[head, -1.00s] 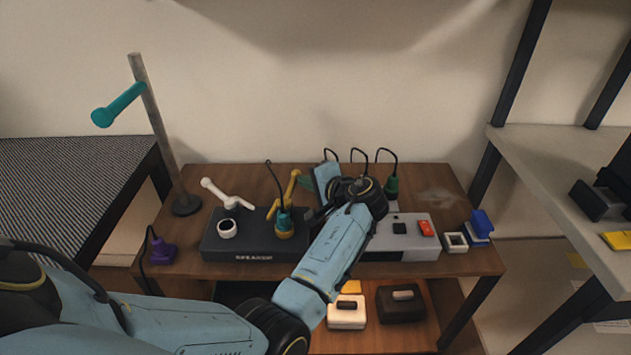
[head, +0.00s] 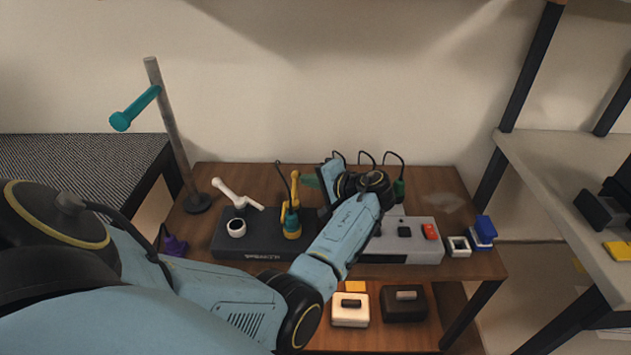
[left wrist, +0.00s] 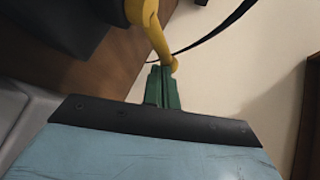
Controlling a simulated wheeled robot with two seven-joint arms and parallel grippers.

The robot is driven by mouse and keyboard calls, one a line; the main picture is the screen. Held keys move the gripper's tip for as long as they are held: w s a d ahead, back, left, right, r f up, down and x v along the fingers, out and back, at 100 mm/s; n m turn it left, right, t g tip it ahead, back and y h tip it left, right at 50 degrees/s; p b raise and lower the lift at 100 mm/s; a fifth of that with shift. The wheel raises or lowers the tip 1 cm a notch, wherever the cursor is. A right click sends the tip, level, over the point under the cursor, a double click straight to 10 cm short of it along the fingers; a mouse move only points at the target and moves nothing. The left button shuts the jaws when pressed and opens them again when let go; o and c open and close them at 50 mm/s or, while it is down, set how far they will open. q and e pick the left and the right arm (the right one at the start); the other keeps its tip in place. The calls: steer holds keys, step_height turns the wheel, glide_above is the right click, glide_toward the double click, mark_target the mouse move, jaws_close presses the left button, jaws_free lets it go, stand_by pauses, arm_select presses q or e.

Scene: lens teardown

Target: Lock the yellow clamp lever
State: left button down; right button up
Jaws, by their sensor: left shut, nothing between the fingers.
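The yellow clamp lever (head: 296,184) stands near the right end of the black speaker box (head: 232,246), rising behind a plug with a teal top and yellow base (head: 292,226). My left gripper (head: 311,181) is shut and empty, just right of the lever's upper end. In the left wrist view, the green fingers (left wrist: 162,88) are together, with their tips at the knobbed end of the yellow lever (left wrist: 150,28). They look very close or touching; I cannot tell which. My right gripper is not in view.
A white lever (head: 236,193) and a white ring-shaped cup (head: 236,228) are on the speaker's left. A post (head: 170,130) with a teal arm rises at left. Cables arch behind.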

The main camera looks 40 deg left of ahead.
arm_select(q)
steer(key=v, duration=0.4)
steer(key=f+p+v, duration=0.1)
steer(key=v, duration=0.4)
steer(key=w+f+v, duration=0.1)
steer(key=v, duration=0.3)
steer(key=shift+w+d+r+p, duration=0.1)
steer(key=shift+d+p, duration=0.3)
steer(key=shift+d, duration=0.1)
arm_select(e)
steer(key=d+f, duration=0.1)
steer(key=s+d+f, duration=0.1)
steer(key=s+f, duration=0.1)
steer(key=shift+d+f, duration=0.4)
